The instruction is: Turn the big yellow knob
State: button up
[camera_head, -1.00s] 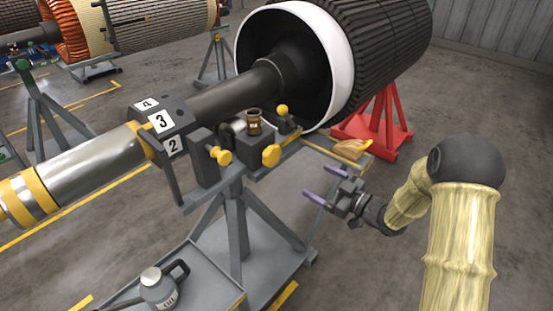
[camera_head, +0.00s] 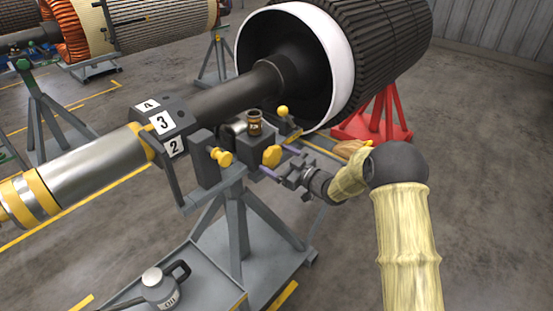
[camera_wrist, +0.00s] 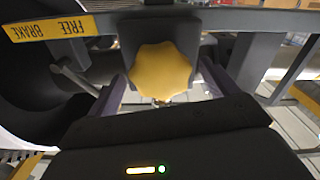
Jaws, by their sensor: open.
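The big yellow knob (camera_head: 271,157) sits on the front of a dark block on the rotor stand. In the wrist view the lobed knob (camera_wrist: 160,71) fills the middle, between my two fingers. My gripper (camera_head: 276,163) is open, its purple fingers pointing at the knob from the right. In the wrist view my gripper (camera_wrist: 158,92) has one finger on each side of the knob, with a gap visible to each. I cannot tell how far the fingertips reach along the knob.
A smaller yellow knob (camera_head: 221,156) sits to the left and a yellow ball-ended lever (camera_head: 282,112) behind. A brown cup (camera_head: 254,122) stands on top of the block. A FREE/BRAKE label (camera_wrist: 48,29) shows in the wrist view. An oil can (camera_head: 162,286) stands on the lower shelf.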

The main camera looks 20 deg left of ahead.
jog(key=shift+w+a, duration=0.15)
jog(key=shift+a, duration=0.25)
jog(key=c, duration=1)
jog(key=shift+f+n+b, duration=0.15)
jog(key=shift+n+b, duration=0.25)
jog(key=shift+b, duration=0.3)
